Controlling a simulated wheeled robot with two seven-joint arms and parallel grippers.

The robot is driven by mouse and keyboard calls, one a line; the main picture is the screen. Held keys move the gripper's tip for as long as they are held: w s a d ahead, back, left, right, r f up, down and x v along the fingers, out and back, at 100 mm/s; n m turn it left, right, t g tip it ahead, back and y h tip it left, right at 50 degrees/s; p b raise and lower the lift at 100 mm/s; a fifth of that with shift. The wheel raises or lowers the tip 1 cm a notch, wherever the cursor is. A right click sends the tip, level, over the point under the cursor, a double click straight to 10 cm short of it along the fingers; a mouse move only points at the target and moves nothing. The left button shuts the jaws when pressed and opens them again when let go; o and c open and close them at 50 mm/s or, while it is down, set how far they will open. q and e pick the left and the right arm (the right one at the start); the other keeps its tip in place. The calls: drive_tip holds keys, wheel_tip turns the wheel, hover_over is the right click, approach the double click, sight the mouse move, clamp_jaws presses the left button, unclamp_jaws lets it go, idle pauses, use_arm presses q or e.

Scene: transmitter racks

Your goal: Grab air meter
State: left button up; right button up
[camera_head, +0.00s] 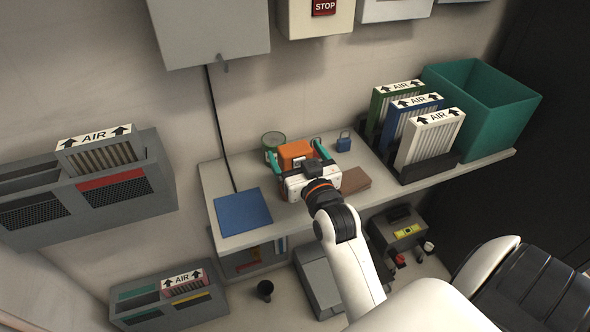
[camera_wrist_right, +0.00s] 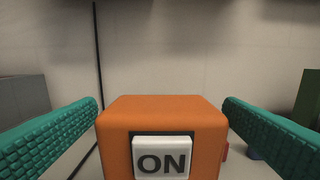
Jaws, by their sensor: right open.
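An orange box (camera_head: 295,151) stands on the shelf; it may be the air meter, though I see no name on it. In the right wrist view the orange box (camera_wrist_right: 160,112) is large and centred, with a white ON panel facing me. My right gripper (camera_head: 297,153) is open, with one teal finger on each side of the box. In the wrist view gaps show between the fingers and the box. The gripper's white body hides the box's lower front in the head view. My left gripper is not in view.
A round green-rimmed object (camera_head: 273,140) stands just behind the box. A blue padlock-like item (camera_head: 344,142), a brown block (camera_head: 354,180) and a blue pad (camera_head: 243,212) lie nearby. AIR filters (camera_head: 430,138) and a teal bin (camera_head: 487,112) fill the shelf's right.

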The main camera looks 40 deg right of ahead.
sight(291, 144)
drive_tip(key=x, duration=0.3)
drive_tip(key=shift+w+d, duration=0.1)
drive_tip(key=shift+w, duration=0.15)
drive_tip(key=shift+c, duration=0.2)
drive_tip(key=shift+r, duration=0.1)
drive_tip(key=c, duration=1.5)
